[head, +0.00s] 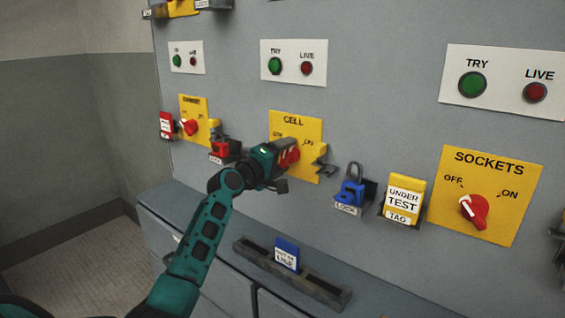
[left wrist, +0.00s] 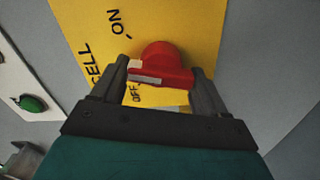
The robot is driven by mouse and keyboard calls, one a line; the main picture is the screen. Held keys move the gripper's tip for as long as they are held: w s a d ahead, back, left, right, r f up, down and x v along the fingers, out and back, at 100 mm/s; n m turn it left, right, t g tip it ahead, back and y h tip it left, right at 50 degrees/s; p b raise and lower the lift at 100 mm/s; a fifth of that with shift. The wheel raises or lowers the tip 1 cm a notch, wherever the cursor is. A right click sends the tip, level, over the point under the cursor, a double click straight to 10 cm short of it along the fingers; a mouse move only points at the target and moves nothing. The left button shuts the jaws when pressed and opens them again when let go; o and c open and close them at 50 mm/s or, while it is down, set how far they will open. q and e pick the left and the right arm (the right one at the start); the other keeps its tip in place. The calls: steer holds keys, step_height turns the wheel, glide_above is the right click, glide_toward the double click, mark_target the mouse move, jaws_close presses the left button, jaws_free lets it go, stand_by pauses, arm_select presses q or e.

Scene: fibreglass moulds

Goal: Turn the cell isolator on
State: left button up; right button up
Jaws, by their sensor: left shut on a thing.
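The cell isolator is a yellow plate (head: 312,132) marked CELL, OFF and ON, with a red rotary knob (head: 291,154) at its middle. My left gripper (head: 279,158) is at the plate, shut on this knob. In the left wrist view the red knob (left wrist: 162,62) sits between the two fingers, with a pale mark on its near side. ON reads above left of the knob and OFF below it. The gripper partly hides the knob and plate in the head view, and I cannot tell exactly where the knob points. My right gripper is not in view.
Right of the cell plate are a blue padlock (head: 350,190), an UNDER TEST tag (head: 403,199) and the SOCKETS isolator (head: 484,196). A red padlock (head: 220,150) hangs left of my gripper. Below, a ledge tray (head: 325,289) holds a blue tag (head: 287,253).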

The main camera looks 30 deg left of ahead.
arm_select(q)
steer(key=m, duration=0.2)
steer(key=shift+m+b, duration=0.7)
steer(key=shift+m, duration=1.2)
steer(key=shift+r, duration=0.1)
steer(key=o, duration=1)
steer(key=shift+c, duration=0.2)
steer(key=shift+d, duration=0.1)
steer(key=s+a+p, duration=0.1)
steer(key=s, duration=1.2)
